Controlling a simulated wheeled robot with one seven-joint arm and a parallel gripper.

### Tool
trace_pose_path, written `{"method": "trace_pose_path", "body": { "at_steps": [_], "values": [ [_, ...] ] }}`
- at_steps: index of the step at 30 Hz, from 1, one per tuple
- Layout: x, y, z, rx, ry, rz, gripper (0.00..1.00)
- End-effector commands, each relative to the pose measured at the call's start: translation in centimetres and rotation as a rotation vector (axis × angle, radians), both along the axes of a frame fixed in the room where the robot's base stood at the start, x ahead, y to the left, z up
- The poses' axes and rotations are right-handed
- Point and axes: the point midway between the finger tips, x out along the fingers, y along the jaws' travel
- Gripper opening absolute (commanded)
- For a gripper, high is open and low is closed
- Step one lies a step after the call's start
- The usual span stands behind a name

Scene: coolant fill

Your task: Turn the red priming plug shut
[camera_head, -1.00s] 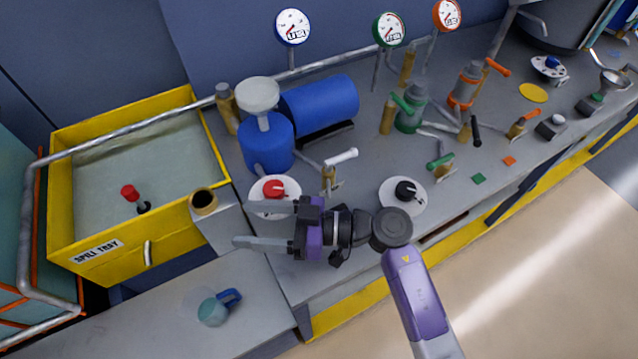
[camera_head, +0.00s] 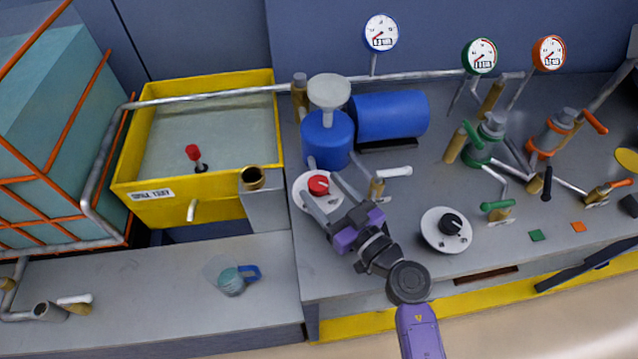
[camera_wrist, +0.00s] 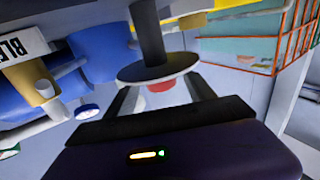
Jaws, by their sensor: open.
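The red priming plug (camera_head: 318,185) is a red knob with a white mark. It sits over a round white plate (camera_head: 300,204) in front of the blue pump. My gripper (camera_head: 321,187) is open, with one finger on each side of the plug in the head view. In the wrist view, the plug (camera_wrist: 160,86) shows as a red patch beyond and between the two spread fingers (camera_wrist: 163,97), against a dark disc (camera_wrist: 158,68) on a dark stem. I cannot tell whether a finger touches it. Nothing is held.
The blue pump (camera_head: 327,142) and a white-handled valve (camera_head: 394,171) stand close by. A black knob (camera_head: 451,224) on a white plate is to the right.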

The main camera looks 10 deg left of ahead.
Motion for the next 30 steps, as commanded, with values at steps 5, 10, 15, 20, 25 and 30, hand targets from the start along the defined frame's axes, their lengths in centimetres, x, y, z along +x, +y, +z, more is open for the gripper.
{"method": "trace_pose_path", "body": {
  "at_steps": [5,10,15,20,25,30],
  "values": [
    [1.4,1.3,-0.1,0.001,0.001,0.002,0.63],
    [1.7,1.7,0.0,0.0,0.001,0.001,0.63],
    [1.7,1.7,0.0,0.0,0.001,0.001,0.63],
    [1.7,1.6,0.0,0.0,0.001,0.001,0.35],
    [1.7,1.6,0.0,0.001,0.001,0.001,0.02],
    [1.8,1.6,0.1,-0.002,0.005,0.026,0.0]
  ]
}}
